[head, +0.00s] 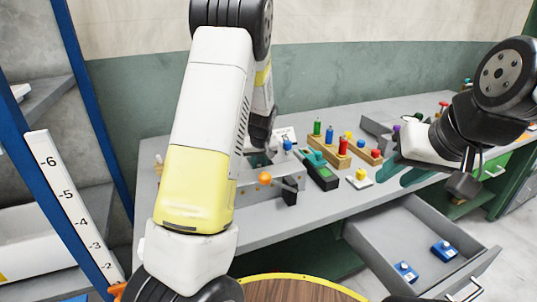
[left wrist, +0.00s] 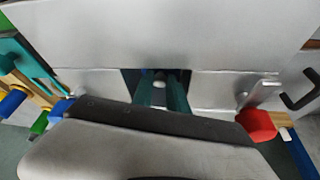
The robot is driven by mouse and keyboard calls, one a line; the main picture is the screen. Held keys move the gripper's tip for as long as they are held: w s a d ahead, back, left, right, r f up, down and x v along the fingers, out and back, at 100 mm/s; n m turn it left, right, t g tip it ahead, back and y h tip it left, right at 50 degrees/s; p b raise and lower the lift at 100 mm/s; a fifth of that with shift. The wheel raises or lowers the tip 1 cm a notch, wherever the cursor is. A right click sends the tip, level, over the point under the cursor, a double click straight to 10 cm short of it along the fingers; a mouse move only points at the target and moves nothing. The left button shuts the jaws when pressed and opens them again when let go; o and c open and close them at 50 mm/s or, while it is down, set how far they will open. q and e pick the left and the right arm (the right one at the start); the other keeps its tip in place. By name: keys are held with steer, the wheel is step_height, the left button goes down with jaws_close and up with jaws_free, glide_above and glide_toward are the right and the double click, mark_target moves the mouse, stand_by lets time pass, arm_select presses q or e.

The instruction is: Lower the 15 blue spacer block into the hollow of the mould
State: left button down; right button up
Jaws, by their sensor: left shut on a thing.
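My left arm crosses the head view from the top and hides most of the work area in front of it. In the left wrist view my left gripper (left wrist: 163,92) is shut on a small pale knob (left wrist: 160,77), like the knobs on the blue blocks in the drawer. The block's body under the knob is hidden. The teal fingers stand over a dark gap between grey metal plates (left wrist: 100,80), apparently the mould; how deep the block sits cannot be told. My right gripper (head: 397,178) seems open and empty over the table's right part.
An open drawer (head: 373,232) holds two blue blocks (head: 405,270) with pale knobs. A grey housing with an orange knob (head: 264,178) stands beside my left arm. Wooden racks (head: 362,153) with coloured pegs, a teal-and-black device (head: 320,172) and a yellow piece (head: 361,174) stand on the table.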

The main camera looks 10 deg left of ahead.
arm_select(q)
steer(key=shift+f, duration=0.6)
stand_by(0.4)
steer(key=c, duration=1.2)
jaws_free()
steer(key=shift+c, duration=0.2)
steer(key=shift+a, duration=0.1)
steer(key=shift+r, duration=0.1)
steer(key=v, duration=0.7)
steer(key=shift+d+r, duration=0.25)
steer(key=shift+r, duration=0.05)
